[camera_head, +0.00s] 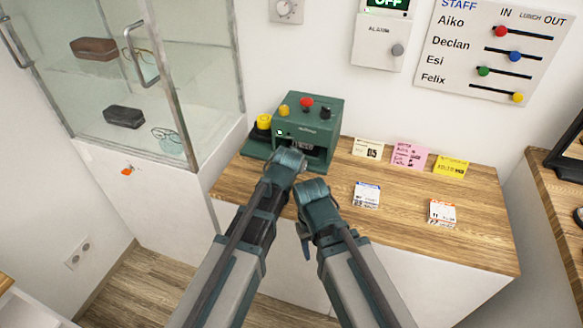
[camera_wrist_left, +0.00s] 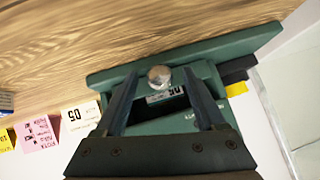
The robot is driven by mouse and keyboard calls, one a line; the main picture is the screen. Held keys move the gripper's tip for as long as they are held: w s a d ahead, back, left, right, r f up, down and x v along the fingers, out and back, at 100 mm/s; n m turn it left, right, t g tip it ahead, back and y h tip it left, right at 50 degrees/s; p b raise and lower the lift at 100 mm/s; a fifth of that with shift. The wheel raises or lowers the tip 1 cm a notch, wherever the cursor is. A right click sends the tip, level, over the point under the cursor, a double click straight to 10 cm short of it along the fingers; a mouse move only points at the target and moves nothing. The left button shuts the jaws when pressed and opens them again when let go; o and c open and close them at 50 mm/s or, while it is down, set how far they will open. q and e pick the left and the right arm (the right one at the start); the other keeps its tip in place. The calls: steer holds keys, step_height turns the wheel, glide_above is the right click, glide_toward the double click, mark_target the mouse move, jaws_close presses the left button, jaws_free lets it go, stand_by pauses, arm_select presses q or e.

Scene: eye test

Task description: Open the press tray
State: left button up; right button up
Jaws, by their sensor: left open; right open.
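The green press (camera_head: 308,122) stands at the left end of the wooden counter, with yellow, red and black knobs on top. Its front opening is partly hidden by my left wrist in the head view. In the left wrist view, a round silver knob (camera_wrist_left: 159,72) shows at the press front, with a small white label (camera_wrist_left: 165,95) behind it. My left gripper (camera_wrist_left: 160,80) is open, its fingers on either side of the knob; contact is unclear. How far out the tray stands, I cannot tell. My right gripper (camera_head: 305,240) is open and empty, by the counter's front edge.
White, pink and yellow cards (camera_head: 410,156) stand along the back of the wooden counter (camera_head: 470,225). Two small labelled items (camera_head: 366,195) (camera_head: 441,212) lie on its right half. A glass cabinet (camera_head: 170,90) stands close on the left. The counter's right end is bare.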

arm_select(q)
jaws_close()
stand_by(0.4)
stand_by(1.1)
